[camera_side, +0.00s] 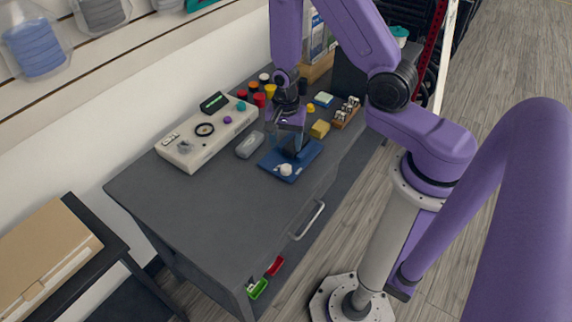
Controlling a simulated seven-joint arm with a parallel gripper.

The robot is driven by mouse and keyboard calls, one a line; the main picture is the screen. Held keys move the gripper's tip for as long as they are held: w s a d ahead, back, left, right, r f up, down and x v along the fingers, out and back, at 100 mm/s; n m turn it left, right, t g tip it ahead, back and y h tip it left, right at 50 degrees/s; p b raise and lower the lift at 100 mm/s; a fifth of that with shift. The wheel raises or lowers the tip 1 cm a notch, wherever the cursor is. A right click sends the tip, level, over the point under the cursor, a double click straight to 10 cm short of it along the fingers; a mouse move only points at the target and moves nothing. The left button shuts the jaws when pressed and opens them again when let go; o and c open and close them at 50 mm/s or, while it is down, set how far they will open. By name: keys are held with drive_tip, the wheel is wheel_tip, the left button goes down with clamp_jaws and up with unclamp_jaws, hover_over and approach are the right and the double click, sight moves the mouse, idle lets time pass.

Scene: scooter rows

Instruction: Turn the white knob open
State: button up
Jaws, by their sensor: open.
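The white knob (286,169) sits at the front end of a blue base (272,161) on the dark grey desk. A blue upright part (298,147) stands behind the knob on the same base. My gripper (284,124) is above and behind the knob, apart from it and over the back of the blue base. It is open, with nothing seen between the fingers. The fingertips are small and partly lost against the dark desk. The knob's turn angle is too small to read.
A white control panel (188,148) with dials stands left, by the wall. A grey rounded object (249,145) lies between panel and base. Several coloured jars (259,100), a yellow block (320,129) and a wooden rack (346,112) stand near my gripper. The desk's front left (200,210) is clear.

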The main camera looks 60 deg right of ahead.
sight(286, 167)
drive_tip(key=shift+f, duration=4.95)
drive_tip(key=c, duration=1)
